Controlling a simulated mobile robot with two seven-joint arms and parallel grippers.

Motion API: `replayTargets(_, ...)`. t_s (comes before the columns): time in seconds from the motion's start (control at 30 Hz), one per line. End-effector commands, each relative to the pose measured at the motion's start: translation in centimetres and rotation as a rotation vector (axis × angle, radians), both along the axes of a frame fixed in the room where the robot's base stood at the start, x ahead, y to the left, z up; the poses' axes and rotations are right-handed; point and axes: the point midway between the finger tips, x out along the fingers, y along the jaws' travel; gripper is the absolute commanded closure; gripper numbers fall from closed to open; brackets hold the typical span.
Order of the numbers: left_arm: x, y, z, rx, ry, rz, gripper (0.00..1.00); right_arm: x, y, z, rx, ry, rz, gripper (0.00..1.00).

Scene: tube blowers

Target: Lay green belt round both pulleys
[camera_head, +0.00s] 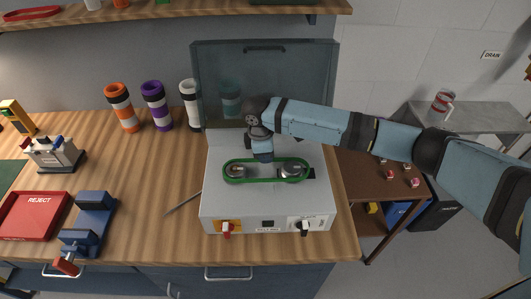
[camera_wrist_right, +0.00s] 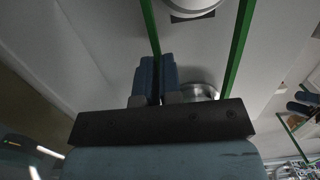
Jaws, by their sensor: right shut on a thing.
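The green belt (camera_head: 266,182) is a long loop on the white machine's top and surrounds both silver pulleys, the left pulley (camera_head: 236,170) and the right pulley (camera_head: 290,171). My right gripper (camera_head: 263,157) reaches down from above and is shut on the belt's far run, between the pulleys. In the right wrist view the belt (camera_wrist_right: 239,40) shows as two straight runs, one passing into my blue fingers (camera_wrist_right: 154,82). A pulley (camera_wrist_right: 201,91) shows beside the fingers, partly hidden. I cannot tell whether the belt sits in the pulley grooves. My left gripper is out of view.
The machine (camera_head: 213,205) has a raised clear cover (camera_head: 310,65) behind my right arm. Several striped tubes (camera_head: 155,103) stand at the back. A red reject tray (camera_head: 35,215) and a blue vise (camera_head: 92,215) are at left.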

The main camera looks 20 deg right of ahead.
Motion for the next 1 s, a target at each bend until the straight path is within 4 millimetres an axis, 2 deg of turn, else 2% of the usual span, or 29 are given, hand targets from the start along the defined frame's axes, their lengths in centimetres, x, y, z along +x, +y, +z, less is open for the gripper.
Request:
replayTargets(0.6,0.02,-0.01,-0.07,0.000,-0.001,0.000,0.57,-0.01,0.02,-0.90,0.000,0.000,0.000,1.00)
replayTargets(0.73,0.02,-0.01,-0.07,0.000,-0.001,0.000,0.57,-0.01,0.02,-0.90,0.000,0.000,0.000,0.67)
replayTargets(1.0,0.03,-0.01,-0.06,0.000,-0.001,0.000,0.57,-0.02,0.02,-0.91,0.000,0.000,0.000,0.65)
